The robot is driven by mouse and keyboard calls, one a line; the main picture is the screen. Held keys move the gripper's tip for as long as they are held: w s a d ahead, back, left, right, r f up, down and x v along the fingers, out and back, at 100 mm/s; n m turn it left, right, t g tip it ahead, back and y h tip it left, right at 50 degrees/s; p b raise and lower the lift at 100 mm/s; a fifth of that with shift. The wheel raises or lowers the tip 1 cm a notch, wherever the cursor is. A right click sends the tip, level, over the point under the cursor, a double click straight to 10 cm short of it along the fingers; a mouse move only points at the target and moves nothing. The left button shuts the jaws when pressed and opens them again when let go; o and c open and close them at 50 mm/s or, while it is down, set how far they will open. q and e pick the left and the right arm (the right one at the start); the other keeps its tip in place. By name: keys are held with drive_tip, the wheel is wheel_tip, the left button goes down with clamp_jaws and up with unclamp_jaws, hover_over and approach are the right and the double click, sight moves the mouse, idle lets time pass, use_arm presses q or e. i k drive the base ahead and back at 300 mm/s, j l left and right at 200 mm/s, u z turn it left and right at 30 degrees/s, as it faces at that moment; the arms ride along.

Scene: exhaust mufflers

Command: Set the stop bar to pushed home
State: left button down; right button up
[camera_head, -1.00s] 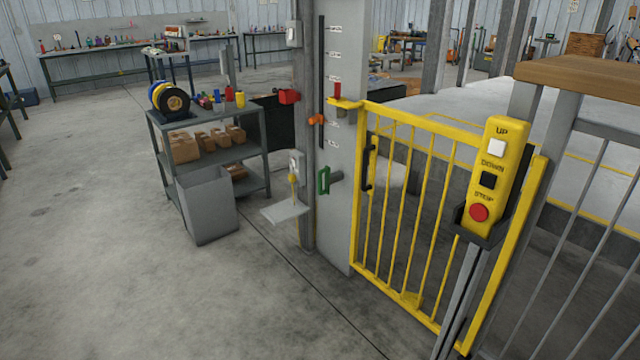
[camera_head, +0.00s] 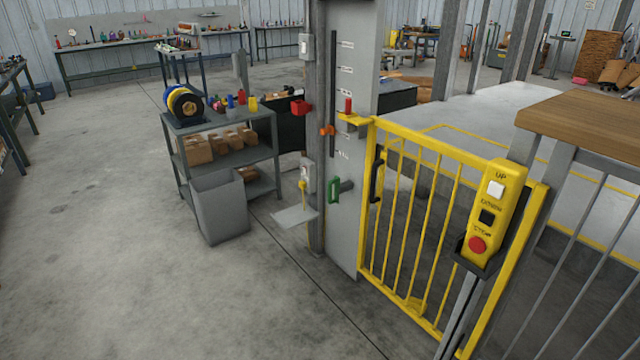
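I cannot tell for sure which part is the stop bar. A green handle (camera_head: 334,189) on a short grey bar (camera_head: 346,185) sticks out low on the grey post panel (camera_head: 349,225). Higher on the panel is a dark vertical slot with an orange knob (camera_head: 327,130) beside printed marks. A red peg (camera_head: 348,105) stands upright on a yellow bracket (camera_head: 355,119) at the gate's top corner. The yellow gate (camera_head: 425,220) looks shut against the panel. Neither of my grippers is in view.
A yellow pendant (camera_head: 492,212) with white, black and red buttons hangs in front of the gate's right side. A grey shelf cart (camera_head: 222,120), grey bin (camera_head: 219,207) and small plate (camera_head: 294,216) stand left of the post. The floor at front left is clear.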

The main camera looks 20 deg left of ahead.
sight(339, 188)
drive_tip(key=i+j, duration=0.35)
drive_tip(key=i+j+u, duration=0.15)
drive_tip(key=i+j, duration=0.2)
drive_tip(key=i, duration=0.2)
drive_tip(key=i+j, duration=0.3)
drive_tip(key=i, duration=0.2)
drive_tip(key=i+j+u, duration=0.1)
drive_tip(key=i+j, duration=0.2)
drive_tip(key=i, duration=0.15)
